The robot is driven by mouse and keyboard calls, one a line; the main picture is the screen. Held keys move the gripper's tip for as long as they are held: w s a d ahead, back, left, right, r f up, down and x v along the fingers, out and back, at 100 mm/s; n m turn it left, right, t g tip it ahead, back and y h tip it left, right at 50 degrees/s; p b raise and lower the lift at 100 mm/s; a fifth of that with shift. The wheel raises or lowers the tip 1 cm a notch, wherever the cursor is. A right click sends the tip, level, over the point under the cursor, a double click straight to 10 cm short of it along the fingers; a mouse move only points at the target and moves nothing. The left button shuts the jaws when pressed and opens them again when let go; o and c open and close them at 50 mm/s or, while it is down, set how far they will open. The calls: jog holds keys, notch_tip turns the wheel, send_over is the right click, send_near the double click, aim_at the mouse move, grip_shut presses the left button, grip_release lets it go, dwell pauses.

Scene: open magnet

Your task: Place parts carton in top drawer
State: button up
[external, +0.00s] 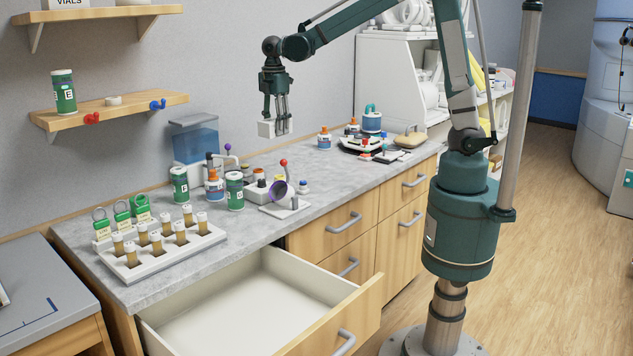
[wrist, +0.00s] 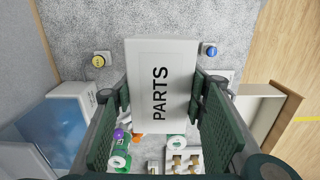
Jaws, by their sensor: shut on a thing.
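The parts carton is a white box (wrist: 162,85) marked "PARTS", held between the two green fingers in the wrist view. The drawer lies below and in front of my gripper. In the wrist view, part of the open drawer (wrist: 262,112) shows at the right.
A wall shelf (external: 110,108) is at the left. Space above the open drawer is clear.

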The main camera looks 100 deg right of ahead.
jog(key=w+a+b, duration=0.2)
jog(key=a+b, duration=0.1)
jog(key=a, duration=1.3)
jog(key=w+a+b, duration=0.2)
jog(key=w+a, duration=0.1)
jog(key=a, duration=1.3)
jog(key=s+a+b, duration=0.2)
jog(key=s+a, duration=0.2)
jog(key=a, duration=0.7)
jog(key=s+a+b, duration=0.2)
jog(key=s+a, duration=0.2)
jog(key=a, duration=0.6)
jog(key=s+a+b, duration=0.2)
jog(key=s+a, duration=0.1)
jog(key=a, duration=0.8)
notch_tip(320, 180, down, 33)
jog(key=shift+s, duration=0.2)
jog(key=shift+a, duration=0.1)
jog(key=shift+f+b, duration=0.6)
jog(key=shift+f, duration=2.5)
